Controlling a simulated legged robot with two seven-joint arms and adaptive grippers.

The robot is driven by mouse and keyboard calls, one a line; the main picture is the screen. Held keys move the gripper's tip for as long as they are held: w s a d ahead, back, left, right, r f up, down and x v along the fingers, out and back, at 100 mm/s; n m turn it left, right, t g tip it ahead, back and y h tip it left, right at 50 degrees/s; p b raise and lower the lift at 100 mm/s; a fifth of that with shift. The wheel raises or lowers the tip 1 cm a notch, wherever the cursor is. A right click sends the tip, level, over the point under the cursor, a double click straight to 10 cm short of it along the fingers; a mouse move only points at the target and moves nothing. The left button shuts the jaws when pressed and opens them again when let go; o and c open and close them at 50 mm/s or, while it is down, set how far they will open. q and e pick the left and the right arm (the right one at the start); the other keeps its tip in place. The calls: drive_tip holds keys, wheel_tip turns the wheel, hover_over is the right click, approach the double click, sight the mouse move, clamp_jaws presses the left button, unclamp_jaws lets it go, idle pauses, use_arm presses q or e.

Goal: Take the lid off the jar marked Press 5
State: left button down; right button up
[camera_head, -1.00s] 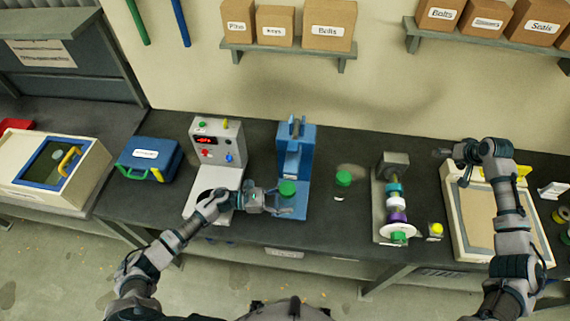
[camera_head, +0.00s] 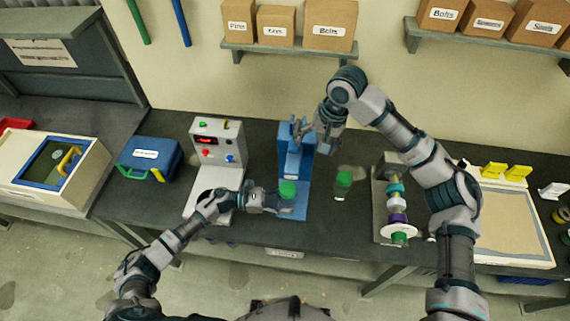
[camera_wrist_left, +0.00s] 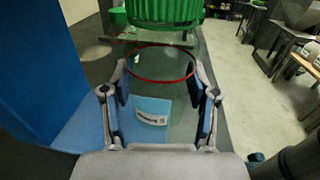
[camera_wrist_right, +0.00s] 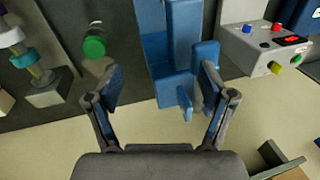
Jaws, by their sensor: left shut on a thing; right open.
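A clear jar with a green lid (camera_head: 287,189) stands at the base of the blue press. My left gripper (camera_head: 284,202) is shut around its body. In the left wrist view the ribbed green lid (camera_wrist_left: 165,10) is above the fingers, with a red ring (camera_wrist_left: 163,64) lower on the glass. The jar's small label (camera_wrist_left: 151,118) is unreadable. My right gripper (camera_head: 312,136) is open beside the upper part of the blue press (camera_head: 294,165), above and behind the jar. A second green-lidded jar (camera_head: 342,186) stands to the right, its marking unreadable.
A white machine with a red display (camera_head: 216,145) stands left of the press. A stand with coloured rings (camera_head: 394,195) is to the right. Shelves with boxes (camera_head: 329,24) hang on the wall above. Dark table top is clear around the second jar.

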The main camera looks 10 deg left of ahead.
sight(286, 188)
drive_tip(key=s+a+f+m+h, duration=0.1)
drive_tip(key=s+a+f+h, duration=0.15)
drive_tip(key=s+a, duration=0.5)
drive_tip(key=shift+t+h, duration=0.25)
drive_tip(key=shift+t, duration=0.15)
drive_tip(key=f, duration=0.3)
drive_tip(key=w+f, duration=0.1)
drive_tip(key=f, duration=0.6)
drive_tip(key=shift+w+d+f, duration=0.15)
drive_tip(key=shift+w, duration=0.25)
drive_tip(key=shift+w+f, duration=0.1)
drive_tip(key=shift+f, duration=0.35)
drive_tip(key=shift+c, duration=0.2)
drive_tip(key=c, duration=1.3)
drive_tip(key=o, duration=1.2)
